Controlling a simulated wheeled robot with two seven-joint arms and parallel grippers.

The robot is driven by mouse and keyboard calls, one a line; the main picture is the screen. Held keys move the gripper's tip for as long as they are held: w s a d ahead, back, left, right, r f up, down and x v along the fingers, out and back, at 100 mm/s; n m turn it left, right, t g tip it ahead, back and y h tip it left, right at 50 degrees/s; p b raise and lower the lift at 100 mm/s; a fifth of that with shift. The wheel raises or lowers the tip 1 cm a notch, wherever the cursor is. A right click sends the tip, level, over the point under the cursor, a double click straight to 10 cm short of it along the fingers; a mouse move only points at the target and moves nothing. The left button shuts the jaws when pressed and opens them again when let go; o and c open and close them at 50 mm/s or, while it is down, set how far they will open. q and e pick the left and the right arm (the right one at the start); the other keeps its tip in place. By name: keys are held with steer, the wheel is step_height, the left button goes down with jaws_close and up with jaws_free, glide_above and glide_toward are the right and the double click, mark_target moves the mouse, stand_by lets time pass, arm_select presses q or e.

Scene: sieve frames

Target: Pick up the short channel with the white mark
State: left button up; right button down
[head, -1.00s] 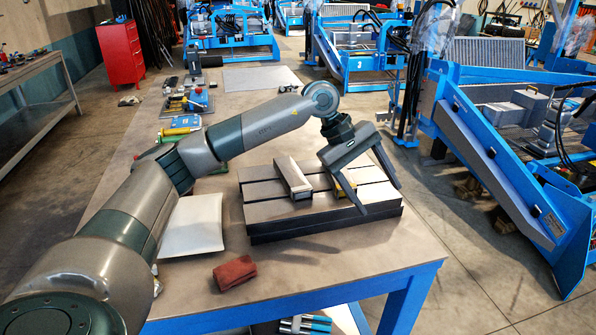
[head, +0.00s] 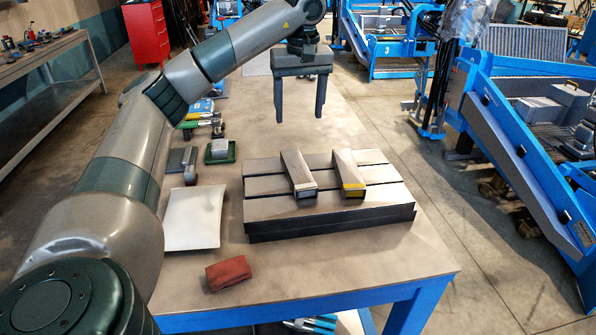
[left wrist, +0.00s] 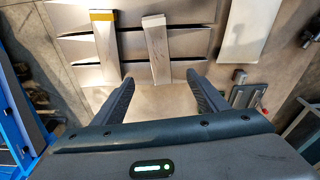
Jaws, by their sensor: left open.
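Two short grey channels lie side by side on a dark slotted block (head: 270,211). The left one in the head view, the channel with the white mark (head: 297,170), shows a pale band at one end in the left wrist view (left wrist: 155,45). The other channel (head: 347,170) has a yellow band at its near end; it also shows in the left wrist view (left wrist: 104,50). My left gripper (head: 300,118) is open and empty, fingers down, above and beyond the block, apart from both channels. Its fingers also show in the left wrist view (left wrist: 160,78). My right gripper is out of view.
A white tray (head: 193,235) lies left of the block and a red cloth (head: 231,273) in front. A green tray (head: 221,152) and small parts stand at the back left. The table's front right is clear.

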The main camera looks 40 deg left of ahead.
arm_select(q)
steer(key=f, duration=0.1)
steer(key=p, duration=0.2)
glide_above(298, 168)
step_height(298, 168, down, 11)
steer(key=shift+s+d, duration=0.1)
steer(key=shift+s, duration=0.05)
stand_by(0.4)
steer(key=shift+f+p, duration=0.45)
steer(key=shift+p, duration=0.05)
step_height(298, 168, down, 4)
steer(key=shift+r+p, duration=0.15)
steer(key=shift+p, duration=0.85)
steer(key=shift+f, duration=0.3)
steer(key=shift+c, duration=0.7)
